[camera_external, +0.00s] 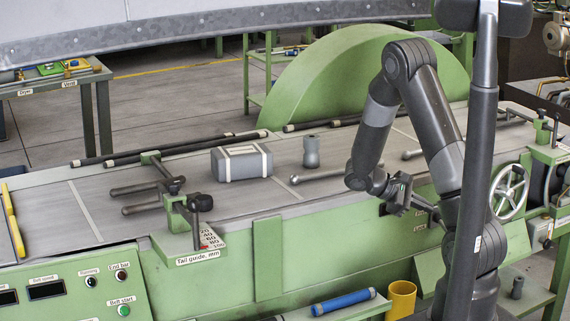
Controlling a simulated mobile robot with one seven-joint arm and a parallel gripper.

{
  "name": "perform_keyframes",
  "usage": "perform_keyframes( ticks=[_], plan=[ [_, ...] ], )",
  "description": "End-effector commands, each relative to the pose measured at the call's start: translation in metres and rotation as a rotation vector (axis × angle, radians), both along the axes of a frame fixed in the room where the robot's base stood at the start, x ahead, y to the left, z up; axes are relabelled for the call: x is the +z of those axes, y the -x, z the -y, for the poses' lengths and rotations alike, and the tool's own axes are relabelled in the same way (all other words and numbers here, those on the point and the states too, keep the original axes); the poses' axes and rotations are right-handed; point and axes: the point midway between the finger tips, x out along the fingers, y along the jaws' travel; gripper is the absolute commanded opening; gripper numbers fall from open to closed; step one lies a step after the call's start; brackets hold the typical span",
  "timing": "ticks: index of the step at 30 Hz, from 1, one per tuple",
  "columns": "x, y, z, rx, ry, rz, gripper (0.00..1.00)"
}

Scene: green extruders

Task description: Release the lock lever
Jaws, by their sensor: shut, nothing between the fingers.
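My gripper (398,194) is shut and empty, at the front edge of the green machine's belt bed. A dark lever-like bar (426,206) slants down to the right just beside it, above small labels on the green front panel. I cannot tell whether the fingers touch this bar, and part of it is hidden by my arm. No part has a readable lock lever label. A similar clamp (545,132) stands at the far right.
A grey strapped box (242,162) and a grey cylinder (311,152) stand on the belt (130,212). A handwheel (509,194) is right of my arm. Below are a blue tube (343,302) and a yellow cup (401,298). A button panel (80,290) is at lower left.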

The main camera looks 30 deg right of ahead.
Motion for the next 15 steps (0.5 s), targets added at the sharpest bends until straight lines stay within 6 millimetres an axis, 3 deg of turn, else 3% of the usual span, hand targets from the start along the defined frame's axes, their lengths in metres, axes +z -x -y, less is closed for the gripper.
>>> perform_keyframes(
  ticks=[15],
  plan=[
    [-0.079, -0.028, 0.026, 0.189, 0.213, -0.256, 0.0]
  ],
)
